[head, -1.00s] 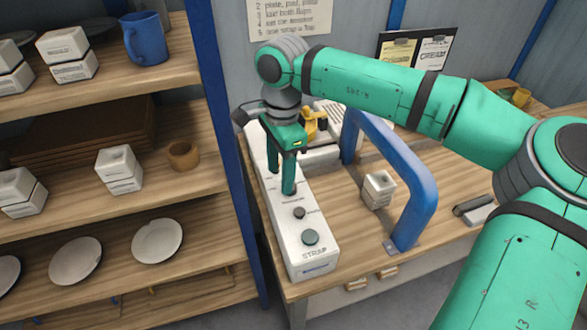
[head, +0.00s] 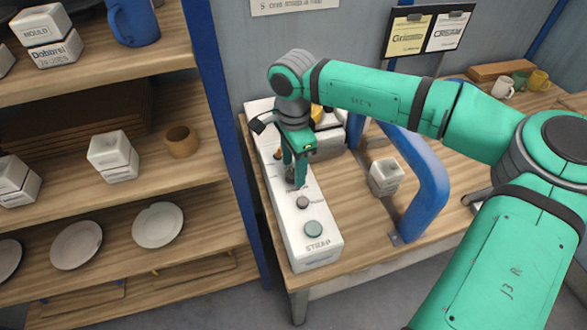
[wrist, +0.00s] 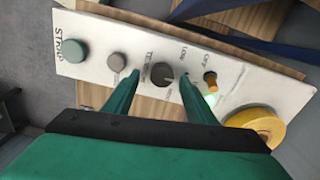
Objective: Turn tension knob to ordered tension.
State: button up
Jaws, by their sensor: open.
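The tension knob (wrist: 162,74) is a dark round dial on the white strap panel (wrist: 95,75). In the wrist view it sits between my two open fingers, with lettering beginning "TE" beside it. My gripper (wrist: 160,77) is open, one finger on each side of the knob; I cannot tell whether either touches it. The knob's pointer setting is too small to read. In the head view my gripper (head: 295,181) points down over the panel (head: 318,258) and largely hides the knob.
The panel also carries a grey knob (wrist: 117,60), a green button (wrist: 75,50) and an orange-tipped lever (wrist: 210,80) near a small green light. A yellow roll (wrist: 256,128) lies beyond. A blue arch (head: 425,180) and white block (head: 386,176) stand right of the panel.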

jog(key=shift+w+a+f, duration=0.1)
jog(key=shift+w+f, duration=0.05)
jog(key=shift+f, duration=0.75)
jog(key=c, duration=1.1)
jog(key=shift+o, duration=0.3)
